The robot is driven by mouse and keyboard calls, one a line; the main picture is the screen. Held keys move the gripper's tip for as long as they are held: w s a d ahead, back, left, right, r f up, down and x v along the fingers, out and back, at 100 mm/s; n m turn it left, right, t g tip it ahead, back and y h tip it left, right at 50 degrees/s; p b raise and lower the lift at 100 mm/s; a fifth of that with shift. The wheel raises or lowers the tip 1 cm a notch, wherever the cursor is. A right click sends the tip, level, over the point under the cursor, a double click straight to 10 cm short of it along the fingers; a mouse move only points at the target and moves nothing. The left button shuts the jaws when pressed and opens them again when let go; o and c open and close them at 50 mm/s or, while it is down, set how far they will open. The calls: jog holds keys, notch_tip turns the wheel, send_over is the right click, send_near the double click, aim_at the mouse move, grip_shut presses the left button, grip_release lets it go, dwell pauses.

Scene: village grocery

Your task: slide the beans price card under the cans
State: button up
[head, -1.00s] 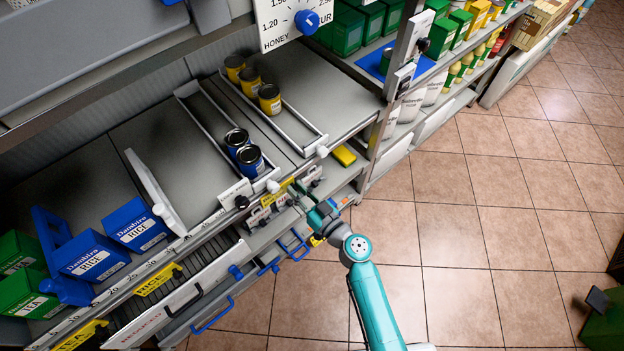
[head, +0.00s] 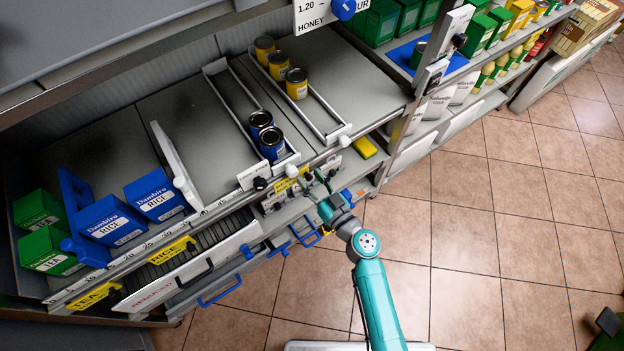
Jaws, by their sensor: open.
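Two blue cans (head: 266,135) stand one behind the other in a lane on the sloped grey shelf. Several yellow cans (head: 281,67) stand in the lane to their right. A yellow card (head: 288,182) sits on the front rail below the lanes; its lettering is too small to read, so I cannot tell whether it is the beans card. My gripper (head: 318,181) is open at the shelf front, just right of this card. Its fingers are small and partly hidden against the rail; I cannot tell whether they touch anything.
Yellow RICE (head: 173,250) and TEA (head: 95,296) cards hang further left on the rail. Blue rice boxes (head: 155,195) and green tea boxes (head: 50,250) stand on the left. A yellow block (head: 365,147) lies right of my gripper.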

jog(key=v, duration=1.2)
dwell(0.3)
jog(key=s+d+f+m+g+h, duration=0.15)
jog(key=s+d+h, duration=0.25)
jog(key=s, duration=0.4)
jog(key=s+d+f+m+h, duration=0.2)
jog(key=s+d+m+h, duration=0.15)
jog(key=s, duration=0.55)
jog(key=s+d+r+t+h, duration=0.1)
jog(key=s+d+r, duration=0.1)
jog(key=s+r, duration=0.4)
jog(key=s+d+r+h, duration=0.2)
jog(key=s+r, duration=0.4)
jog(key=r, duration=0.5)
jog(key=shift+s+d+t, duration=0.35)
jog(key=shift+d, duration=0.25)
jog(key=shift+r, duration=0.1)
